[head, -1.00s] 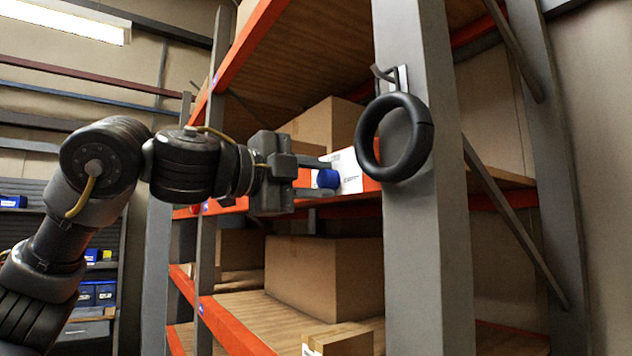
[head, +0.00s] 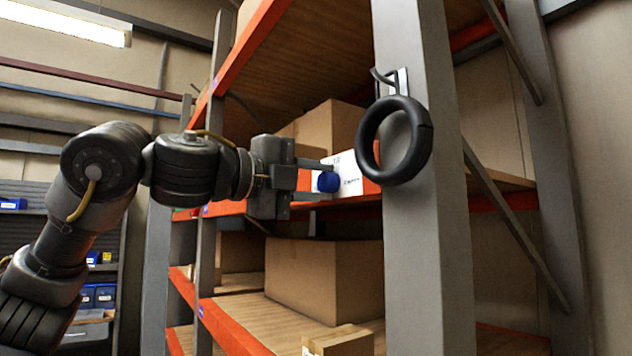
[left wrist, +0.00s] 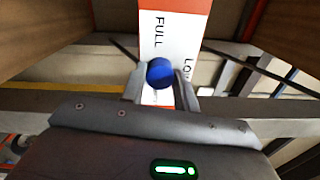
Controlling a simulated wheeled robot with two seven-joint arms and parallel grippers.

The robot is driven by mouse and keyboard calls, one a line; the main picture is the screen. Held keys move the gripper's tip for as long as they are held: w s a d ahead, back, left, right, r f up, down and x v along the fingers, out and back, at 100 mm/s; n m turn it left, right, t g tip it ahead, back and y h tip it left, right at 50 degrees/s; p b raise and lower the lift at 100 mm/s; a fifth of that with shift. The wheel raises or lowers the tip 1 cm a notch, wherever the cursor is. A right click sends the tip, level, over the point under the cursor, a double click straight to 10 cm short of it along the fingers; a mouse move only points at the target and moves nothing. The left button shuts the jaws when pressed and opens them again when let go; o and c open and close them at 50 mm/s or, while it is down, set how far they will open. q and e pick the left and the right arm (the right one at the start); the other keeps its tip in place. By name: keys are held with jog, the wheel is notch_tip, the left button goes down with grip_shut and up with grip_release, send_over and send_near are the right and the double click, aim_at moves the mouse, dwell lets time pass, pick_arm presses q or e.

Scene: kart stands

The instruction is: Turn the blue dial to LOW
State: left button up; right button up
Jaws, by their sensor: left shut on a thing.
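The blue dial (head: 328,182) is a small round knob on a white and red panel (head: 350,172) at the rack shelf. My left gripper (head: 320,181) is shut on the dial, one finger on each side. In the left wrist view the dial (left wrist: 160,72) sits between the two fingertips. The word FULL shows on the panel (left wrist: 176,40) above the dial, and LOW, partly covered, to its right. I cannot make out a pointer mark on the dial. My right gripper is not in view.
A grey rack post (head: 420,250) with a black ring (head: 370,140) on a hook stands right of the panel. Cardboard boxes (head: 325,275) fill the shelves behind and below. Orange shelf beams (head: 235,330) run along the rack's front.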

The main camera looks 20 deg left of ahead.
pick_arm(q)
jog(key=o, duration=1)
jog(key=shift+c, duration=0.2)
jog(key=shift+s+a, duration=0.2)
jog(key=shift+s, duration=0.05)
jog(key=b+v, duration=0.4)
jog(key=v, duration=0.6)
jog(key=shift+f, duration=0.1)
